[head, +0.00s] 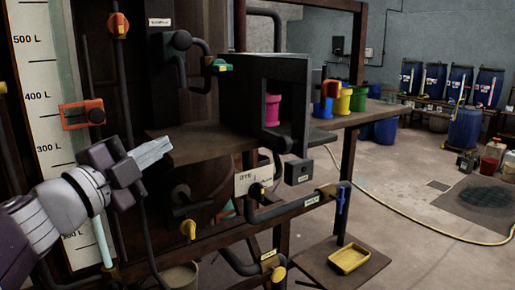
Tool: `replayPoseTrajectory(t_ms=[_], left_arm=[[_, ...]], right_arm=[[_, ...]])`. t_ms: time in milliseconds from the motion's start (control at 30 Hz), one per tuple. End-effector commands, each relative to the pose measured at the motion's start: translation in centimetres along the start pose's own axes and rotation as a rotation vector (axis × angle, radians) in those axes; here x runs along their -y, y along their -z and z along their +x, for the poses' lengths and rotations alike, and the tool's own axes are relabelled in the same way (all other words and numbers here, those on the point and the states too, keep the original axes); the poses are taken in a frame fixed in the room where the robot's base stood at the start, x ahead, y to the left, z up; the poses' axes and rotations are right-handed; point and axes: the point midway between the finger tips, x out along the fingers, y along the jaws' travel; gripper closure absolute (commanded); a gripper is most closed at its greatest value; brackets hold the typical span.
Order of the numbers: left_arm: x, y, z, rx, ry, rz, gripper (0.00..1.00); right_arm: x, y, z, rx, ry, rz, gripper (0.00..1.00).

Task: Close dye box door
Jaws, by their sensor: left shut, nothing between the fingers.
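The dye box (240,97) is a dark grey box on the brown shelf in the middle of the head view. A dark grey frame-like panel at its right side has a tall opening, through which a pink pot (272,110) shows. I cannot tell for sure whether this panel is the door or how far the door stands open. My left gripper (155,152) is at the left, in front of the shelf's left end. Its pale grey fingers are together, empty, pointing right, apart from the box. My right gripper is not in view.
The brown shelf (190,143) runs right, with yellow (342,102) and green (358,98) pots beyond the box. Dark pipes with a blue-handled valve (341,200) are below. A yellow tray (349,260) sits low. The floor at right is mostly open, crossed by a hose.

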Motion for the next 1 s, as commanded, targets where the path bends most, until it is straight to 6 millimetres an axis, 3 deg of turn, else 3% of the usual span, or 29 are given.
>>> replayPoseTrajectory(t_ms=[300, 467, 1000], left_arm=[[-1.3, 7.9, -2.6, -0.326, -0.204, 0.262, 1.00], [-1.9, 9.4, -2.8, -0.383, -0.256, 0.299, 1.00], [-4.9, 12.9, 6.9, -0.381, -0.255, 0.296, 1.00]], right_arm=[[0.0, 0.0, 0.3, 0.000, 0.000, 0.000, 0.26], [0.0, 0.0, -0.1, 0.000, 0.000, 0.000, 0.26], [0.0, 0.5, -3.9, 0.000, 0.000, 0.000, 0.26]])
